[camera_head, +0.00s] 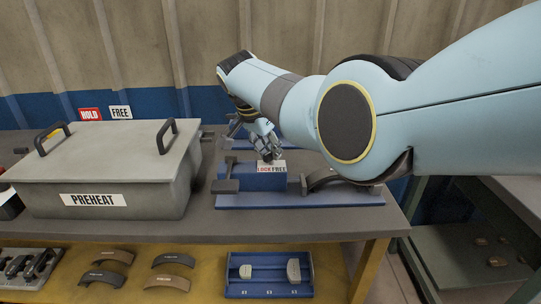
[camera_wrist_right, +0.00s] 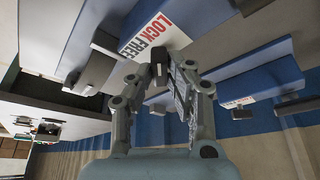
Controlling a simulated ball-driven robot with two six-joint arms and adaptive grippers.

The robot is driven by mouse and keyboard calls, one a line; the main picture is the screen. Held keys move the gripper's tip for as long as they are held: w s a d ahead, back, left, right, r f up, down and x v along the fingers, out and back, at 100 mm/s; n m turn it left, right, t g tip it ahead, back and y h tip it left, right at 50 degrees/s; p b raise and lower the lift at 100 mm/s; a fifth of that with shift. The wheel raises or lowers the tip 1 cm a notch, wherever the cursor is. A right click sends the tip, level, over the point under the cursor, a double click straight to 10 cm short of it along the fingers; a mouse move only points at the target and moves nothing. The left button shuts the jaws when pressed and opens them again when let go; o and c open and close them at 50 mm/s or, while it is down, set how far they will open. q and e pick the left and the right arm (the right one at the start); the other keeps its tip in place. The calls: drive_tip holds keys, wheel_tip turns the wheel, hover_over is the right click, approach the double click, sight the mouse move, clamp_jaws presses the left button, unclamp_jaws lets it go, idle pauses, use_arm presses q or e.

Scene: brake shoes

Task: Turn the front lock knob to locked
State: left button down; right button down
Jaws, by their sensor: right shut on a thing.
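The blue block (camera_head: 262,180) on the blue fixture plate (camera_head: 340,199) carries a white label (camera_head: 272,168) reading LOCK in red and FREE in black. The label also shows in the wrist view (camera_wrist_right: 154,36). My right gripper (camera_head: 268,153) reaches down to the block just behind the label. In the wrist view my right gripper (camera_wrist_right: 160,72) is shut on the small dark front lock knob (camera_wrist_right: 159,57) beside the label. The knob is mostly covered by the fingers, so its pointing direction is not clear. My left gripper is not in view.
A grey PREHEAT box (camera_head: 60,190) with two handles stands left of the fixture. A curved dark brake shoe (camera_head: 340,180) lies on the plate's right. Below are a blue tray (camera_head: 268,289) and several loose shoes (camera_head: 115,256). HOLD and FREE signs (camera_head: 120,112) stand behind.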

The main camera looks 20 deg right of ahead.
idle(0.3)
drive_tip(key=c, duration=1.3)
unclamp_jaws()
drive_tip(key=v, duration=1.2)
drive_tip(key=shift+w, duration=0.1)
